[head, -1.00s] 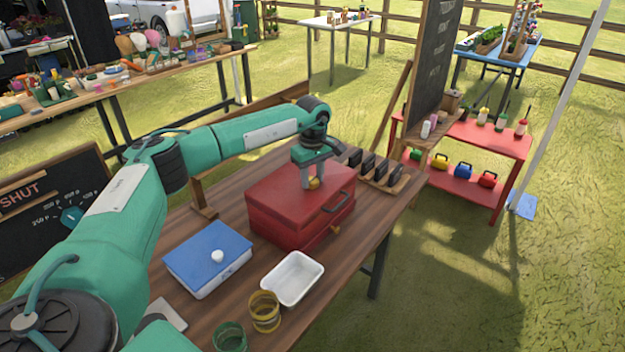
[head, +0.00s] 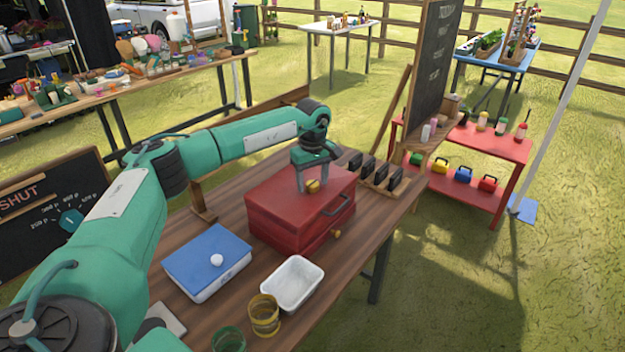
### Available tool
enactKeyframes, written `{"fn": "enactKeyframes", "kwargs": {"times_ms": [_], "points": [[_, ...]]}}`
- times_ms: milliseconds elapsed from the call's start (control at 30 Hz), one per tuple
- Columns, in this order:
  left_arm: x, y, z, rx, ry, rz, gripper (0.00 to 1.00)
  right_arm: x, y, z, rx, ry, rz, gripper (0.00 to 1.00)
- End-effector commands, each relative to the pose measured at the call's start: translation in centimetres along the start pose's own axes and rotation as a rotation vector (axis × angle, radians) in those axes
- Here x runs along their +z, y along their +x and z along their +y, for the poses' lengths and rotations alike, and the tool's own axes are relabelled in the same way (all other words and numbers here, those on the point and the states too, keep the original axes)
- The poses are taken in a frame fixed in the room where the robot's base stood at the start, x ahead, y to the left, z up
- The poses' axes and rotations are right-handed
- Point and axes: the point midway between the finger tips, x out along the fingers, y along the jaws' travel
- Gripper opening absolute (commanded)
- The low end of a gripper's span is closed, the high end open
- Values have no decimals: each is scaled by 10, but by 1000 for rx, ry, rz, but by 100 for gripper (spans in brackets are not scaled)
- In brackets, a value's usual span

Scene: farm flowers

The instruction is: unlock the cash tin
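The red cash tin (head: 276,226) stands shut on the wooden table, with a dark handle (head: 337,205) on its facing side. A small brass piece (head: 337,234) sits low on that side. Another brass piece (head: 313,186) is on or just above the lid; I cannot tell if it is a key or a knob. My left gripper (head: 312,184) points down over the lid, its fingers apart on either side of this brass piece, with a gap showing. My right gripper is out of the picture.
A blue-lidded box (head: 205,255) with a white knob, a white tray (head: 293,284), a yellow ring-shaped holder (head: 264,315) and a green one (head: 228,340) stand nearer. A rack of dark pieces (head: 376,174) and a chalkboard (head: 432,70) stand behind the tin.

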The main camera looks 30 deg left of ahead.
Motion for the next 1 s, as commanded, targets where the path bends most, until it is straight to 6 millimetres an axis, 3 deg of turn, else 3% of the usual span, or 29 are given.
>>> {"fn": "enactKeyframes", "kwargs": {"times_ms": [233, 367, 800, 1000], "points": [[0, 0, 0, -1, 0, -1, 58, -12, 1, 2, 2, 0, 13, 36], [0, -10, 0, 1, 0, 0, 58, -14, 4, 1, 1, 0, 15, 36], [0, -103, 1, 2, -1, 1, 58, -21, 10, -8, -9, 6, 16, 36], [0, -130, 1, 0, 1, 0, 58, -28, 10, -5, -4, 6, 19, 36]]}}
